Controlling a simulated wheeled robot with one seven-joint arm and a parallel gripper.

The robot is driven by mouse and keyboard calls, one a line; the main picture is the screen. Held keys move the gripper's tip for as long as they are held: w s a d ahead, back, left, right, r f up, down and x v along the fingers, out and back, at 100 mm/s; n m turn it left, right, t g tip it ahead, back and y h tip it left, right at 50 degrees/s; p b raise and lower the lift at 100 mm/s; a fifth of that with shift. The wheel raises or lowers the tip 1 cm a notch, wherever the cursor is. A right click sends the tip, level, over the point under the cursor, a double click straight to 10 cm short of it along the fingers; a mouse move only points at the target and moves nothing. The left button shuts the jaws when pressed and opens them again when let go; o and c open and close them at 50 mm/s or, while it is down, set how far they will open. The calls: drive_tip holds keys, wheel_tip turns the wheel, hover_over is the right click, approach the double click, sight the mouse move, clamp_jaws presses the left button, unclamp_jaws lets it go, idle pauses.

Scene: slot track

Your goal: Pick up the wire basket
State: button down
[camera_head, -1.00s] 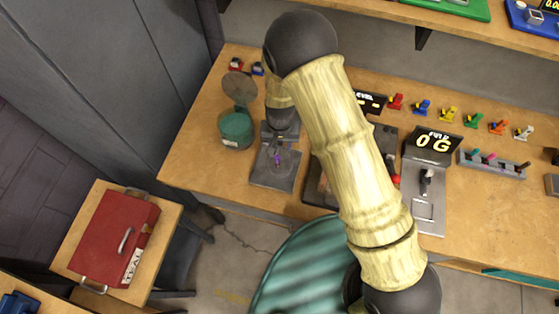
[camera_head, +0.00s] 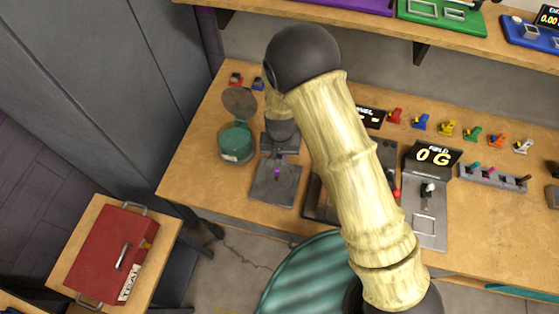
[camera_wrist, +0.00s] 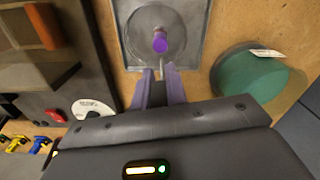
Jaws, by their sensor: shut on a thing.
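In the wrist view a round, pale grey piece with an upright purple-ended knob (camera_wrist: 160,42) lies on a square grey plate (camera_wrist: 190,20). I take this piece to be the wire basket, but its mesh is too faint to tell. The purple also shows in the head view (camera_head: 277,173), low over the plate. My gripper (camera_wrist: 161,74) points at the plate with its purple fingers a little apart. It is shut on a thin part by the knob, mostly hidden between the fingers. In the head view my arm covers part of the bench.
A green round container (camera_head: 236,145) with a raised lid stands left of the plate. A display reading 0 G (camera_head: 434,155) stands to the right. Several small coloured pieces line the back of the bench. A red toolbox (camera_head: 105,245) sits on a lower surface at left.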

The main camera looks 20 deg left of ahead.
wheel_tip(320, 180, up, 9)
drive_tip(key=shift+f+b, duration=0.15)
drive_tip(key=shift+b, duration=0.95)
